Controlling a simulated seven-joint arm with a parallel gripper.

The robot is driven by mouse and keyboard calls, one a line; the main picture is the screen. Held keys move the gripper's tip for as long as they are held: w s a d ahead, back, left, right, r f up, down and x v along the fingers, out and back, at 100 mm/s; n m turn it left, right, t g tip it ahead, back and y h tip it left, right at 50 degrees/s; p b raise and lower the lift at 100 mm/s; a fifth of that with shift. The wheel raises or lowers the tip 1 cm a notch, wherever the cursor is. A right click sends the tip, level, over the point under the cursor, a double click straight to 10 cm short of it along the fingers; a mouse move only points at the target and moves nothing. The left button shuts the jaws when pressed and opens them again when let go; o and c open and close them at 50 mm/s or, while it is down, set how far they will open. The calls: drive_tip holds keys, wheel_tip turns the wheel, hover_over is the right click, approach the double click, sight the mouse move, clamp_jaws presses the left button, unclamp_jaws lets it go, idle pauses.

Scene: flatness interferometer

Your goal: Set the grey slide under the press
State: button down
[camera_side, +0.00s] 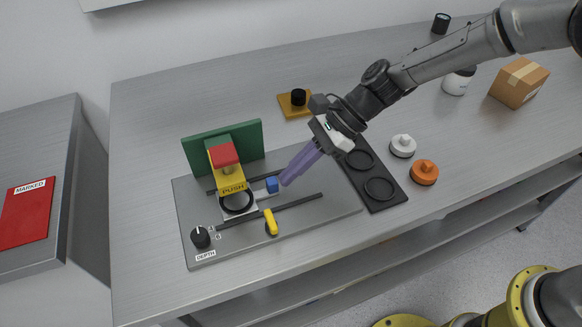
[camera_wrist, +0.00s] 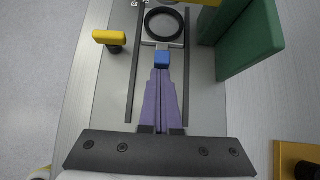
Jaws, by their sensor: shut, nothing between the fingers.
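The grey slide (camera_side: 261,206) lies between two black rails on the grey base plate. It carries a black ring (camera_side: 238,202) at one end and a blue block (camera_side: 272,185) at the other. The ring end is beside the yellow press (camera_side: 228,176), which has a red top and a "PUSH" label; the press hides part of that end. In the wrist view the slide (camera_wrist: 163,45), ring (camera_wrist: 164,9) and blue block (camera_wrist: 162,59) line up between the rails. My gripper (camera_side: 284,183) is shut and empty, its purple fingertips close behind the blue block; whether they touch it I cannot tell.
A green upright wall (camera_side: 240,139) stands behind the press. A yellow lever (camera_side: 270,222) and a black depth knob (camera_side: 200,237) are at the front. A black two-ring tray (camera_side: 392,203), white and orange knobbed discs (camera_side: 403,145) (camera_side: 424,172) lie to the right.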

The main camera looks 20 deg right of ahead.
drive_tip(key=d, duration=0.3)
drive_tip(key=shift+w+d, duration=0.2)
drive_tip(key=shift+d, duration=0.15)
drive_tip(key=v, duration=1)
drive_tip(key=shift+d, duration=0.1)
drive_tip(key=s+d+r+n+t+h, duration=0.2)
drive_tip(key=s+d+r+n+t, duration=0.15)
drive_tip(key=s+d+r, duration=0.7)
drive_tip(key=s+d+f+n+t+h, duration=0.1)
drive_tip(key=s+d+f+n+h, duration=0.1)
drive_tip(key=s+d+n, duration=0.4)
drive_tip(key=s+d+f+n+t+h, duration=0.1)
drive_tip(key=s+d+f+n+h, duration=0.1)
drive_tip(key=s+d+n+h, duration=0.3)
drive_tip(key=s+d+n, duration=0.2)
drive_tip(key=n, duration=0.1)
drive_tip(key=shift+s+f, duration=0.25)
drive_tip(key=shift+s, duration=0.05)
